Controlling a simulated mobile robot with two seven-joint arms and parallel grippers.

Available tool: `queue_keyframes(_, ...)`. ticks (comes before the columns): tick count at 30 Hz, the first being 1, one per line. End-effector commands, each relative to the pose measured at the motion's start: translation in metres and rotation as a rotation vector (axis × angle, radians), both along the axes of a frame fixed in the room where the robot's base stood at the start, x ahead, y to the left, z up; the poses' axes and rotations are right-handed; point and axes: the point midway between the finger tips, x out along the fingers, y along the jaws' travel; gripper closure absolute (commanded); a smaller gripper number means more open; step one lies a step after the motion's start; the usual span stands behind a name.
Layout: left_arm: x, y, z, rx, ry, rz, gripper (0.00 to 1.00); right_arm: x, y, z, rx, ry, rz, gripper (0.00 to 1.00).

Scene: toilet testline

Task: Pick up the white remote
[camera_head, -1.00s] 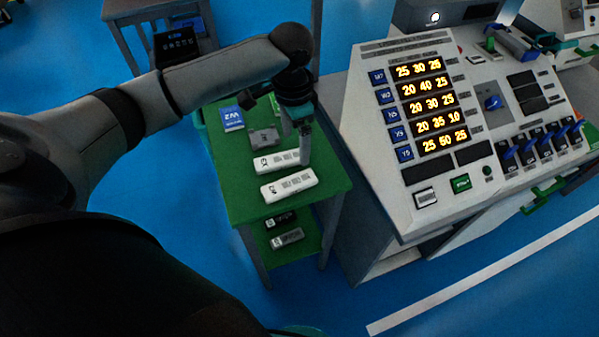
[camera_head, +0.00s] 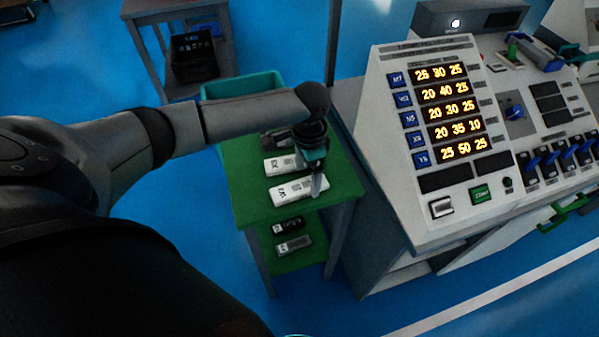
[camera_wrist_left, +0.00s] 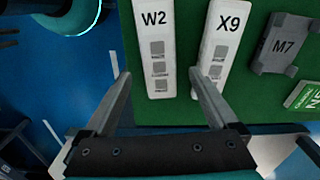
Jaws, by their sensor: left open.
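Two white remotes lie side by side on a green table (camera_head: 250,205). The front one, labelled W2 in the wrist view, is the W2 remote (camera_head: 291,190); it also shows in the left wrist view (camera_wrist_left: 155,45). The X9 remote (camera_wrist_left: 222,40) lies just to its right there, and behind it in the head view (camera_head: 280,166). My left gripper (camera_head: 318,190) is over the right end of the front remote. In the wrist view the gripper (camera_wrist_left: 161,72) is open and empty, its fingers apart to either side of the W2 remote's near end. My right gripper is out of view.
A grey M7 box (camera_wrist_left: 287,42) and a green-and-white box (camera_wrist_left: 304,97) lie beyond the X9 remote. Dark and grey remotes (camera_head: 291,235) lie on the lower shelf. A control console (camera_head: 440,170) stands close at the right; a teal bin (camera_head: 240,86) is behind the table.

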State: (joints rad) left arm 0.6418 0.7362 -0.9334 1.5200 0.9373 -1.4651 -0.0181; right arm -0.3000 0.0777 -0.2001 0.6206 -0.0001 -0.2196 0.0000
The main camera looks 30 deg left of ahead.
Motion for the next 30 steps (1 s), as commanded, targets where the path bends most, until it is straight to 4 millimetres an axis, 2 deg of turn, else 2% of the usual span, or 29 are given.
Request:
queue_keyframes(1, 0.0, -0.002, -0.011, 0.0, 0.001, 0.0, 0.07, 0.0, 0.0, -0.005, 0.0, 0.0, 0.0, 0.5)
queue_keyframes(3, 0.0, -0.001, -0.019, 0.001, 0.001, 0.001, 0.07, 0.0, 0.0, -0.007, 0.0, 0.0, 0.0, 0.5)
queue_keyframes(6, 0.0, -0.001, -0.026, 0.001, 0.0, -0.001, 0.07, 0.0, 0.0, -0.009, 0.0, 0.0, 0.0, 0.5)
queue_keyframes(14, 0.0, -0.001, -0.027, 0.001, -0.001, -0.001, 0.09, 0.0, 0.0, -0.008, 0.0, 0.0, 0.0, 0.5)
queue_keyframes(30, 0.0, -0.001, -0.027, 0.001, -0.001, 0.0, 0.69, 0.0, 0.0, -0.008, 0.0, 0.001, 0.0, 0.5)
